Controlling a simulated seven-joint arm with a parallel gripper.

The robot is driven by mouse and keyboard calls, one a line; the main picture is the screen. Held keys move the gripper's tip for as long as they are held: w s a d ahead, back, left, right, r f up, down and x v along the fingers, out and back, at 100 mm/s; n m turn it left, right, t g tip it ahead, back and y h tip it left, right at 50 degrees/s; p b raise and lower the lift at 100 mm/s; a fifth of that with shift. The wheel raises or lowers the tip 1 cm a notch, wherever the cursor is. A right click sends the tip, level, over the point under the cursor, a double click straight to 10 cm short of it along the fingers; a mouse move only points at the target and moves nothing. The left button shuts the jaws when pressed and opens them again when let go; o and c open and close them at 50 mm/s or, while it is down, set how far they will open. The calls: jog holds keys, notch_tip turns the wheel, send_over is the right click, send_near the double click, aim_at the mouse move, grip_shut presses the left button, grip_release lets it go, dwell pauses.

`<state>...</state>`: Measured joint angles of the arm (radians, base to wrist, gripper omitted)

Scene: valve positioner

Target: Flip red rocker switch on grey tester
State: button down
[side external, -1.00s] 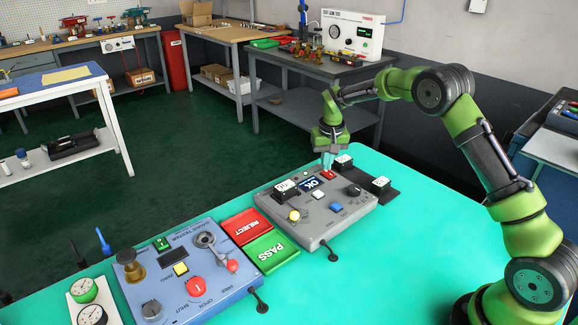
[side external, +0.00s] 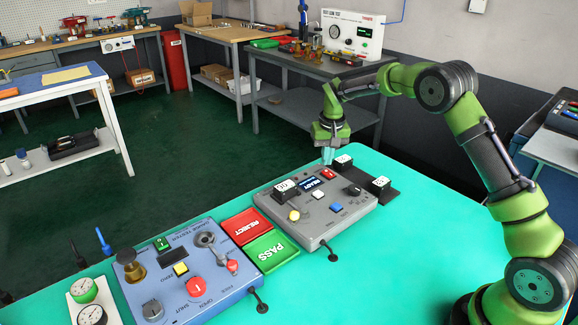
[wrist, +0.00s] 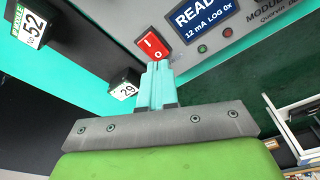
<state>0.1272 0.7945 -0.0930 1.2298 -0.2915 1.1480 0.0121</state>
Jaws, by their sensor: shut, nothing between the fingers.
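The grey tester (side external: 330,212) sits on the teal table. Its red rocker switch (side external: 327,174) is at the tester's far edge; it also shows in the wrist view (wrist: 152,47), marked I and O. The tester's display (wrist: 205,17) is lit and shows "READ…" and "12 mA LOG 0x"; its end is cut off. My gripper (side external: 328,158) is shut and empty, pointing down just behind and above the switch. In the wrist view its pale teal fingertips (wrist: 158,68) are together at the switch's lower edge, by the O end. I cannot tell whether they touch it.
Black numbered blocks stand near the tester, one marked 29 (wrist: 124,88) beside my fingers and another marked 52 (wrist: 33,27). Red REJECT (side external: 243,226) and green PASS (side external: 272,251) pads and a blue tester (side external: 190,275) lie left. The table's front right is clear.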

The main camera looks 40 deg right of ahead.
aim_at(328, 175)
jog(key=shift+r, duration=2.25)
jog(key=shift+s+a+f, duration=0.3)
jog(key=shift+s+f, duration=0.45)
jog(key=shift+f, duration=0.05)
jog(key=s+a+r+t+y, duration=0.1)
jog(key=s+a+r, duration=0.3)
jog(key=s, duration=0.6)
jog(key=s+a+r+n+t+y, duration=0.1)
jog(key=s+a+r, duration=0.4)
jog(key=s, duration=0.5)
jog(key=s+a+r+n+t, duration=0.1)
jog(key=s+a+r+t, duration=0.2)
jog(key=s, duration=0.6)
notch_tip(328, 175, up, 2)
jog(key=shift+s+a+t+y, duration=0.3)
jog(key=shift+s+a+y, duration=0.1)
jog(key=shift+a, duration=0.5)
jog(key=shift+f, duration=0.1)
